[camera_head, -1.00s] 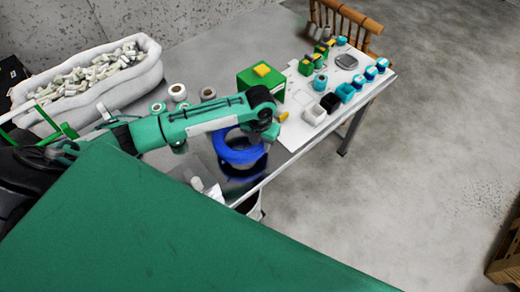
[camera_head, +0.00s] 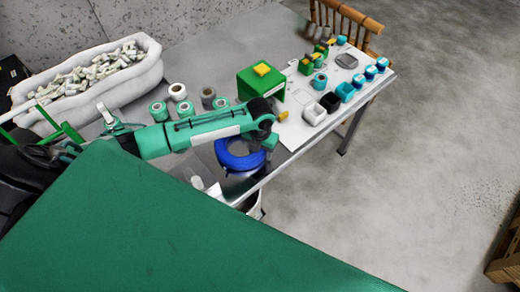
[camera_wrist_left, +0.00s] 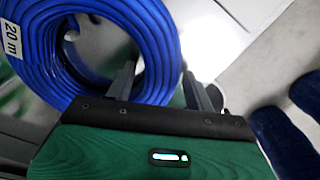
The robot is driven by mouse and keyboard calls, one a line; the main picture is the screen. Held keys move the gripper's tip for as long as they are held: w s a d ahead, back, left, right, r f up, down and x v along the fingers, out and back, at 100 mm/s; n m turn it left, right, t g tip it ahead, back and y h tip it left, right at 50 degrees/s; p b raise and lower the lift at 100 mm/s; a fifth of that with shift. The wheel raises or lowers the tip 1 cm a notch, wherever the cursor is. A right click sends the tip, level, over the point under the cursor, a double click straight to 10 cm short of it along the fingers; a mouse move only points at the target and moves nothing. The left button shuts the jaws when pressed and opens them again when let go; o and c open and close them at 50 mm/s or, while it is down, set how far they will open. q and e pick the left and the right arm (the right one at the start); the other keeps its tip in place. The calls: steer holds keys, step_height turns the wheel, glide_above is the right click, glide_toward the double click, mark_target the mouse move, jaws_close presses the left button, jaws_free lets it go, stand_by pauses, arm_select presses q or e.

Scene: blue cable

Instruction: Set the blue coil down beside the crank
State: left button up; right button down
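The blue coil (camera_head: 238,158) is at the table's front edge in the head view, partly hidden by my left arm. Its lower part looks very near or on the tabletop; contact cannot be told. In the left wrist view the coil (camera_wrist_left: 155,45) bears a white "20 m" label. My left gripper (camera_head: 270,142) is at the coil's right side. In the left wrist view its fingers (camera_wrist_left: 160,85) straddle the coil's band, one inside the ring and one outside, and appear closed on it. I cannot clearly identify the crank; a pale upright part (camera_head: 198,183) stands left of the coil. My right gripper is not in view.
A green box (camera_head: 250,86) with a yellow top stands behind the coil. Several spools (camera_head: 178,92) stand in a row behind my arm. A white board (camera_head: 300,125) with small parts covers the table's right. A white bin (camera_head: 90,80) is at the left.

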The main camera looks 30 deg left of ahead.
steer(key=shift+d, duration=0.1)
arm_select(q)
steer(key=shift+r, duration=0.3)
step_height(320, 180, up, 12)
steer(key=shift+f+b, duration=0.15)
steer(key=shift+b, duration=0.15)
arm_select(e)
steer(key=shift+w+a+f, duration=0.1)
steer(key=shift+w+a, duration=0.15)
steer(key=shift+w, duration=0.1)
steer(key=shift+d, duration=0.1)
